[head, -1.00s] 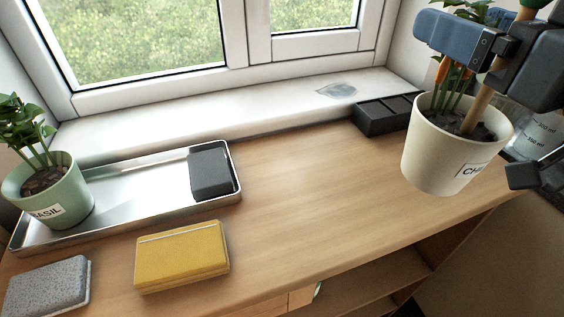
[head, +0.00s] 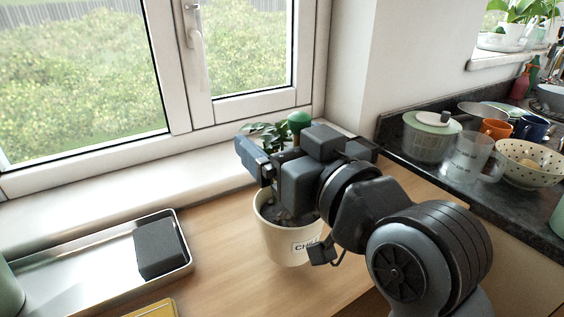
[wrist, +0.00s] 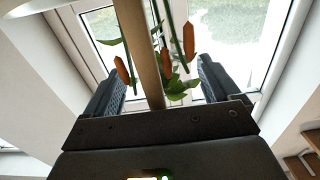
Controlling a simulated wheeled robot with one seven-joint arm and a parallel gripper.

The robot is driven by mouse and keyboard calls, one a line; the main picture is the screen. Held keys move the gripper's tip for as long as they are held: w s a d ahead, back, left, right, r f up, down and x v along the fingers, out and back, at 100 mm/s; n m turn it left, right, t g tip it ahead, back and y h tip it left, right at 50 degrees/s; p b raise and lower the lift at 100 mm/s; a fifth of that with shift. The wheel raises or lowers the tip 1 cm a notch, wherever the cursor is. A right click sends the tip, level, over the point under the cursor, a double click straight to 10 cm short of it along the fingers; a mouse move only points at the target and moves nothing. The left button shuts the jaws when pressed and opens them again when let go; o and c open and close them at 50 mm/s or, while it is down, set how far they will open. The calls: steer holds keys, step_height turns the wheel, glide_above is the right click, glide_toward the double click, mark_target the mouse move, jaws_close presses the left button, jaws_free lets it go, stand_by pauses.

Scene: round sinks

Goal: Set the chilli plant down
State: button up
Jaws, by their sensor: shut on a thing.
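The chilli plant is in a cream pot (head: 283,240) with a "CHI..." label, upright over the wooden worktop in the head view. I cannot tell whether its base touches the wood. My gripper (wrist: 160,78) is shut on the chilli plant, reaching over the pot from the right. In the wrist view its fingers stand on either side of the wooden stake (wrist: 143,50), leaves and orange chillies (wrist: 190,42). The green ball (head: 299,121) on the stake shows above my gripper. My gripper and arm hide much of the plant and the pot's right side.
A metal tray (head: 75,278) holding a dark block (head: 160,248) lies left. A yellow item (head: 152,309) is at the bottom edge. A dark counter at right carries a measuring jug (head: 467,155), a spotted bowl (head: 530,165) and mugs. Wood is clear between tray and pot.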

steer(key=shift+f, duration=1.7)
steer(key=shift+f, duration=0.2)
steer(key=o, duration=1.6)
steer(key=shift+c, duration=0.2)
steer(key=shift+r, duration=0.2)
steer(key=p+v, duration=0.1)
steer(key=v, duration=1.1)
steer(key=shift+p, duration=0.35)
